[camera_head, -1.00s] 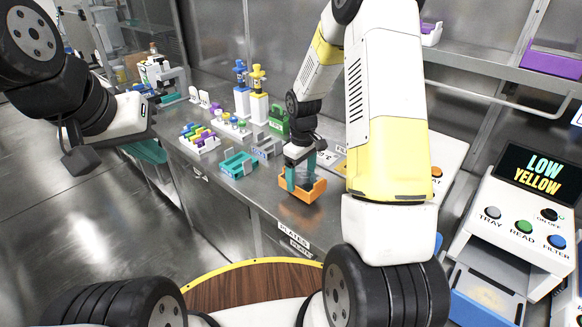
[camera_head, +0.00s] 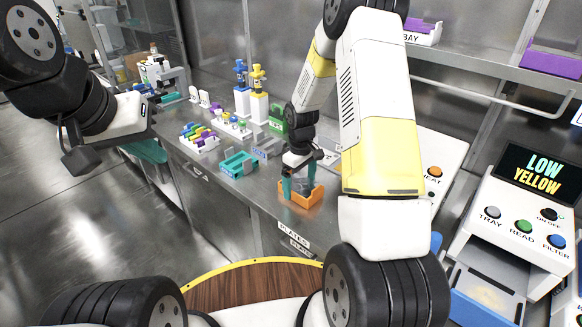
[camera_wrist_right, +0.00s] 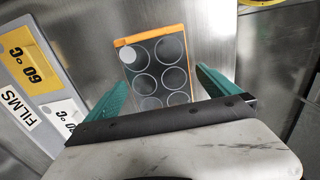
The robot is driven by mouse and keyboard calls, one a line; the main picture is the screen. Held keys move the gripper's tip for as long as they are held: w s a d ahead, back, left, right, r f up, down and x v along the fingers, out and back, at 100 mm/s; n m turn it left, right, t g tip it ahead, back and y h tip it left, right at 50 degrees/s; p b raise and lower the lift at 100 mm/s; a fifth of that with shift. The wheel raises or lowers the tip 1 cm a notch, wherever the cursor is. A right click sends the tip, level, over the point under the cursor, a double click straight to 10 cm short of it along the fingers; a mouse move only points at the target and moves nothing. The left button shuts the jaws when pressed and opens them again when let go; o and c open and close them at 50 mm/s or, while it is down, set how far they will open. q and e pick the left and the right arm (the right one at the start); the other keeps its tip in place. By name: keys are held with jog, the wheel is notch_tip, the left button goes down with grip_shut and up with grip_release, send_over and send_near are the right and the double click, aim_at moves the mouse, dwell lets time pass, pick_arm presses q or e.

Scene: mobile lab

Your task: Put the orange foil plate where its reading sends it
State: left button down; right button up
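The orange foil plate (camera_head: 302,196) is orange-edged and sits on the steel counter near its front edge. In the right wrist view the plate (camera_wrist_right: 158,72) shows several round wells under a grey top, with a pale disc in one corner well. My right gripper (camera_head: 299,181) is above it, its teal fingers apart on either side of the plate; in the right wrist view the gripper (camera_wrist_right: 163,86) is also open. The reader (camera_head: 520,225) at the right shows "LOW YELLOW" on its screen (camera_head: 536,172). My left gripper (camera_head: 146,152) is at the left, away from the plate; its opening is unclear.
A teal tray (camera_head: 238,164) and grey holder stand left of the plate. A rack of coloured items (camera_head: 199,138) and blue and yellow stands (camera_head: 258,100) are farther back. "PLATES" labels mark the counter front. A purple bin (camera_head: 555,58) is on the shelf.

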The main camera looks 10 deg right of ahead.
aim_at(300, 184)
jog(key=s+r+m+t, duration=0.1)
jog(key=s+r, duration=0.3)
jog(key=r, duration=0.9)
jog(key=s+r+m+t, duration=0.2)
jog(key=s+r, duration=0.3)
jog(key=r, duration=0.8)
jog(key=s+a+r+m+t+y, duration=0.1)
jog(key=s+r+m, duration=0.1)
jog(key=s, duration=0.5)
jog(key=s+a+r+m+t+y, duration=0.1)
jog(key=s+r, duration=0.3)
jog(key=s, duration=0.4)
jog(key=shift+s+r+m+t, duration=0.15)
jog(key=shift+r+m+t, duration=0.05)
jog(key=shift+m+t, duration=0.35)
jog(key=shift+a, duration=0.1)
